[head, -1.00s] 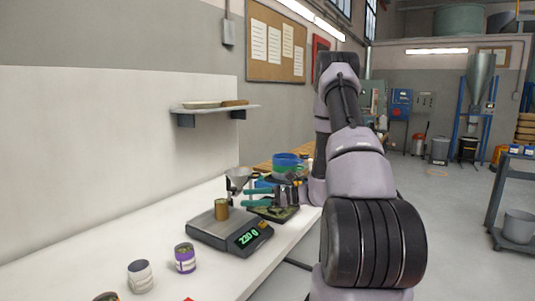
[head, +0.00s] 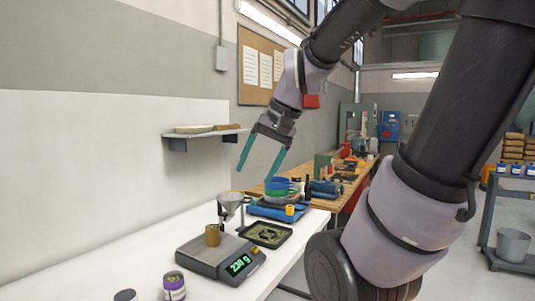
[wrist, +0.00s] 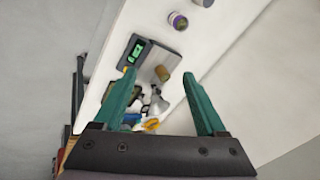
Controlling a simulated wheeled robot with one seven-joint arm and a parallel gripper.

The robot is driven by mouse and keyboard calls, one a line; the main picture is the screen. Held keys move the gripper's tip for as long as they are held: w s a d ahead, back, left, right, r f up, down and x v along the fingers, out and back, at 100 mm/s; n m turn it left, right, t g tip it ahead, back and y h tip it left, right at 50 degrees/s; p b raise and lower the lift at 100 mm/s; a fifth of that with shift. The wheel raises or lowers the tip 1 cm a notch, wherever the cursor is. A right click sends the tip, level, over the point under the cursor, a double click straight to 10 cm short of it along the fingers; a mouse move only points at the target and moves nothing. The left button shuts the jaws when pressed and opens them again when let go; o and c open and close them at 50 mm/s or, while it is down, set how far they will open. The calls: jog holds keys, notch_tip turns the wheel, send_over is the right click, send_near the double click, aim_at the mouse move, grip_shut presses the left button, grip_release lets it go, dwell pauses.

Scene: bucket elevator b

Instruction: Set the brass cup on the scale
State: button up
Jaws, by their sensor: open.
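The brass cup (head: 213,236) stands upright on the plate of the scale (head: 221,257), whose green display reads about 230 g. In the wrist view the brass cup (wrist: 162,73) also stands on the scale (wrist: 148,55), beyond my fingertips. My gripper (head: 260,172) has two teal fingers spread apart with nothing between them. It is raised above the bench, well clear of the cup. The wrist view also shows my gripper (wrist: 160,82) open and empty.
A funnel on a stand (head: 231,206) is close behind the scale. A dark tray (head: 266,234) lies to its right, with blue and green sieves (head: 281,190) beyond. A purple-banded can (head: 174,286) stands in front. A wall shelf (head: 205,136) is at the left.

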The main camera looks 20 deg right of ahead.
jog(key=shift+s+d+r+n+t+h, duration=0.15)
jog(key=shift+s+d+r+t+h, duration=0.15)
jog(key=shift+r+t, duration=0.2)
jog(key=shift+s+d+r+n+t+h, duration=0.1)
jog(key=shift+s+d+r+n+t, duration=0.15)
jog(key=shift+s+r+t, duration=0.25)
jog(key=shift+s+d+r+n+t+h, duration=0.1)
jog(key=shift+s+d+r+t+h, duration=0.15)
jog(key=shift+r, duration=0.4)
